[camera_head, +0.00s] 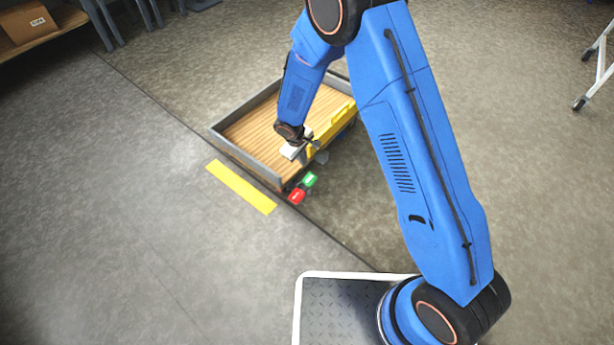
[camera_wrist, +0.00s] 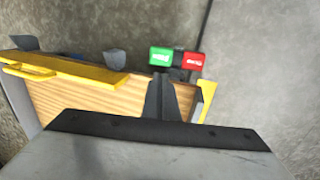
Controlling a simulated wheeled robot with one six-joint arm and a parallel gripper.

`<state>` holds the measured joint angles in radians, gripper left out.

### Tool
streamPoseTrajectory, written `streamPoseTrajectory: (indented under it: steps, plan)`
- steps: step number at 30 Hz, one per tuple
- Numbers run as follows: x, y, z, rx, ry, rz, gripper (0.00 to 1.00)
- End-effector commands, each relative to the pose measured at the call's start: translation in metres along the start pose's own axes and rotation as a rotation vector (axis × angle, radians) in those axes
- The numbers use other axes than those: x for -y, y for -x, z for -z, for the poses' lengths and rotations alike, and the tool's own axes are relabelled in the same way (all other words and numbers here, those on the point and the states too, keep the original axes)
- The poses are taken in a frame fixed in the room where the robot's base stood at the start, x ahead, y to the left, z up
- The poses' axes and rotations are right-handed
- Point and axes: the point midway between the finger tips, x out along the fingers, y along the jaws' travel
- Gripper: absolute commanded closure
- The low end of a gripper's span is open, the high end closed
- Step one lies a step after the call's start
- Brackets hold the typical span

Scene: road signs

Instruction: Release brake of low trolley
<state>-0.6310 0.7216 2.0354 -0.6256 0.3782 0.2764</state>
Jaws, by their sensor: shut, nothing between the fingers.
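The low trolley (camera_head: 262,128) has a wooden deck with grey side walls and a yellow bar along one side. It stands on the floor in the middle of the head view. Its brake pedals, one green (camera_head: 309,180) and one red (camera_head: 296,196), stick out at the near corner. In the wrist view the green pedal (camera_wrist: 161,57) and red pedal (camera_wrist: 193,61) lie beyond my fingers. My gripper (camera_head: 312,150) is shut and empty above the trolley's near end, by the yellow bar. In the wrist view the fingers point towards the pedals and look apart from them.
A yellow floor strip (camera_head: 241,187) lies left of the trolley. A shelf with a cardboard box (camera_head: 27,21) stands at the upper left, and a white wheeled frame (camera_head: 597,75) at the right edge. The floor at the left is clear.

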Motion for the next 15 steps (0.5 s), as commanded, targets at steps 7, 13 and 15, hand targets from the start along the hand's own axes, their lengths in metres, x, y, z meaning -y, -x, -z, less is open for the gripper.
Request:
streamPoseTrajectory:
  steps: [7,13,15]
  plan:
    - [0.0044,-0.0053,0.0021,0.0,0.008,0.002,1.0]
    - [0.0042,-0.0055,0.0019,0.001,0.008,0.002,1.0]
    - [0.0041,-0.0073,0.0018,0.001,0.007,0.002,1.0]
